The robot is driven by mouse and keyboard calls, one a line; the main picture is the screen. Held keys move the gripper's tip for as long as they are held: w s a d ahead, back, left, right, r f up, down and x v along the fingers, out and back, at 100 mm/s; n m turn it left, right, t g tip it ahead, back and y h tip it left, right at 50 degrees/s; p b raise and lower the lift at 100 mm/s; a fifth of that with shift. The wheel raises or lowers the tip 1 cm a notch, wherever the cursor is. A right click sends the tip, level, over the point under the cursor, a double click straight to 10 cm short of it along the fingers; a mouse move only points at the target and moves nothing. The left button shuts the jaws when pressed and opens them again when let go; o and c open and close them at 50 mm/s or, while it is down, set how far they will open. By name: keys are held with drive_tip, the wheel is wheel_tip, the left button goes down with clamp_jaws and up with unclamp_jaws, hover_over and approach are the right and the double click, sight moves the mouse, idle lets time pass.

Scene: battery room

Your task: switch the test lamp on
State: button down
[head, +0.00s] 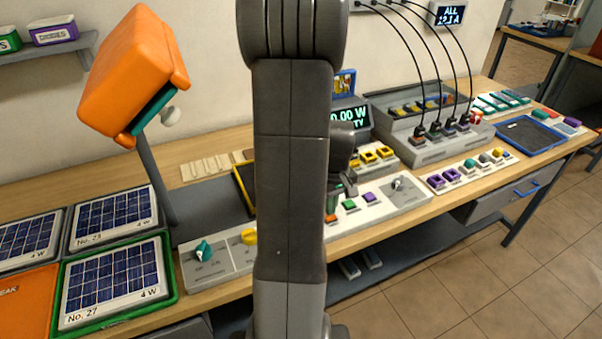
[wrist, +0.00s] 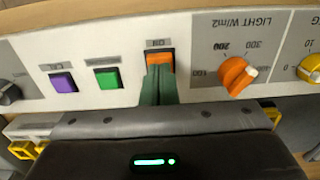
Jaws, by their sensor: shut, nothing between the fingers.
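The test lamp (head: 135,75) is an orange head on a grey post at the left of the bench. I cannot tell whether it is lit. An orange button (wrist: 160,60) on the light grey panel has a small label that seems to read ON. It also shows at the edge of my arm in the head view (head: 331,218). My gripper (wrist: 158,75) is shut and empty, its green fingertips at the lower edge of this button. They overlap it in the picture; I cannot tell whether they press it. My arm hides most of the gripper in the head view.
Beside the orange button are a green button (wrist: 107,79), a purple button (wrist: 63,83) and an orange LIGHT W/m2 knob (wrist: 236,75). A display (head: 350,117) reads about 0.00 W. Solar panels (head: 112,280) lie at left; a cabled unit (head: 425,145) stands behind.

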drive_tip(key=shift+f+b, duration=0.45)
drive_tip(key=shift+f, duration=0.15)
drive_tip(key=shift+r, duration=0.1)
drive_tip(key=shift+r+p, duration=2.7)
drive_tip(key=shift+r, duration=0.75)
drive_tip(key=shift+f, duration=0.15)
wheel_tip(320, 180, down, 7)
drive_tip(key=b, duration=0.5)
drive_tip(key=shift+r, duration=0.2)
